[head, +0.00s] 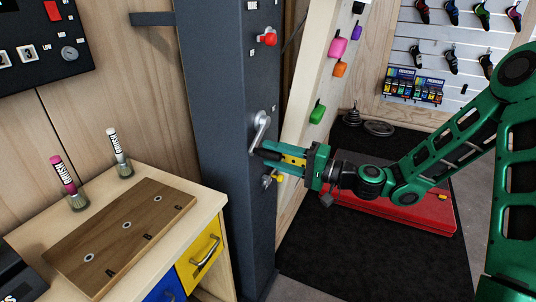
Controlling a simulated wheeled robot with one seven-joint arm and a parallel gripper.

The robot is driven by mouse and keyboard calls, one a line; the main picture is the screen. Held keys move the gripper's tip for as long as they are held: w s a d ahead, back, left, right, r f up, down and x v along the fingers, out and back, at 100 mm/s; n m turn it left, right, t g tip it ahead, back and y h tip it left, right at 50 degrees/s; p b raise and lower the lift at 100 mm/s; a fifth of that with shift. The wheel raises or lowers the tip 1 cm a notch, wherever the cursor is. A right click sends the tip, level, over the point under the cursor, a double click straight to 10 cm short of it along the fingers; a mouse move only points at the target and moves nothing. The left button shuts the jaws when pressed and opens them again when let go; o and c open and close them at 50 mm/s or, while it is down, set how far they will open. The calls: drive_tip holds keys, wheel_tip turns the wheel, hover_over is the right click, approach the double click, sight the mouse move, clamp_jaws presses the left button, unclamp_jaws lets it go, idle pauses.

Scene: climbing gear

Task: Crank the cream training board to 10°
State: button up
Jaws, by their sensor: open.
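The cream training board (313,88) leans at a tilt behind the dark grey column, with pink, orange, purple and green holds on its face. A silver crank (262,127) sits on the column's front face, its arm slanting down to the left. No angle scale is readable in this view.
A bench with a wooden plank (124,224) and two brushes stands left. A red pad (405,213) lies on the black mat below my arm.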

drive_tip(key=v, duration=0.8)
drive_tip(key=shift+d, duration=0.15)
drive_tip(key=s+d+f+n+g+h, duration=0.25)
drive_tip(key=s+f+g+h, duration=0.2)
drive_tip(key=f, duration=0.35)
drive_tip(key=s+d+f+n+h, duration=0.1)
drive_tip(key=s+d+f+h, duration=0.15)
drive_tip(key=d, duration=0.25)
drive_tip(key=s+d+f+h, duration=0.1)
drive_tip(key=s+d+h, duration=0.2)
drive_tip(key=d, duration=0.2)
drive_tip(key=s+d+r+m+g+h, duration=0.1)
drive_tip(key=s+d+r+m+h, duration=0.2)
drive_tip(key=s+d, duration=0.7)
drive_tip(key=s+d+r+m+g+h, duration=0.1)
drive_tip(key=s+d+r+m+h, duration=0.2)
drive_tip(key=s+d+r, duration=0.4)
drive_tip(key=s+d+m, duration=0.1)
drive_tip(key=s+d, duration=0.3)
drive_tip(key=shift+d+g+h, duration=0.15)
drive_tip(key=shift+g+h, duration=0.2)
drive_tip(key=shift+h, duration=0.05)
